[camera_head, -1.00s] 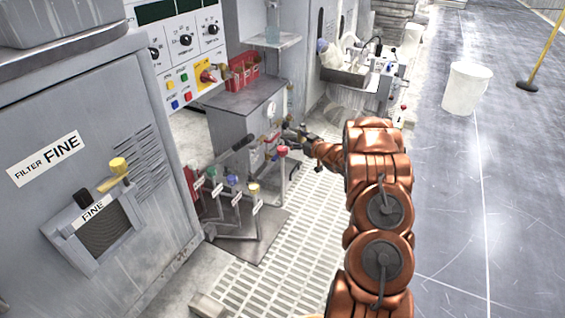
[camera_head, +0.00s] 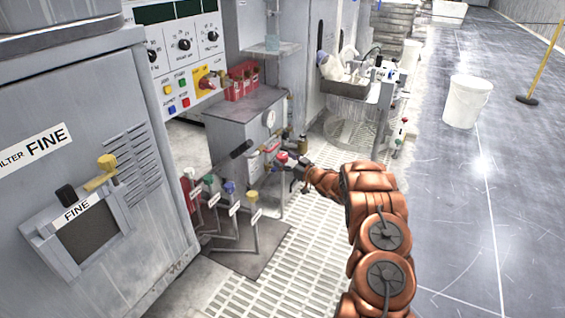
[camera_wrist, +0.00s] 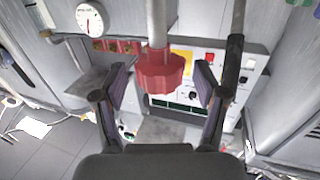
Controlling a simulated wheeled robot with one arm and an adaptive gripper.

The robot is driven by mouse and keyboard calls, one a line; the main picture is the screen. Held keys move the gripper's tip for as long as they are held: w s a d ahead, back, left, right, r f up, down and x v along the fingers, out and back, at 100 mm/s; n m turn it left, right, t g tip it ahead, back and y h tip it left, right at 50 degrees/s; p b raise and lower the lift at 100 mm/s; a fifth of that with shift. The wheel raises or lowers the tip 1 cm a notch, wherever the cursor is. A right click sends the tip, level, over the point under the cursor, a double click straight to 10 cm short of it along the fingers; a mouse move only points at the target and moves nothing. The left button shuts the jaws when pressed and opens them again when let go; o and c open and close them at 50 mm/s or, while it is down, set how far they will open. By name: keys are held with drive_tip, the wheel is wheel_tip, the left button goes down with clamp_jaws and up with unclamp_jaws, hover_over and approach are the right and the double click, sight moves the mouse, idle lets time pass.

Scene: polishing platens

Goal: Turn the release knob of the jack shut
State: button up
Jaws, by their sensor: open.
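A red lobed knob (camera_wrist: 165,72) on a grey rod fills the middle of the wrist view. My gripper (camera_wrist: 161,84) is open, with one dark finger on each side of the knob. Gaps show between the knob and both fingers, and whether the knob is level with the pads in depth is unclear. In the head view the red knob (camera_head: 282,157) is small, in front of a grey cabinet (camera_head: 228,132) with a gauge. My gripper (camera_head: 298,168) is just right of it there, its fingers too small to make out. The knob's turn position cannot be read.
Several colored-knob levers (camera_head: 229,187) with white tags stand left of the red knob. A black-gripped handle (camera_head: 241,149) slants close by; a dark bar (camera_wrist: 234,68) also rises right of my fingers in the wrist view. The floor at right is open, with a white bucket (camera_head: 466,102).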

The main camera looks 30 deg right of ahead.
drive_tip(key=shift+w+a, duration=0.15)
drive_tip(key=shift+w, duration=0.55)
drive_tip(key=shift+c, duration=0.2)
drive_tip(key=c, duration=1.1)
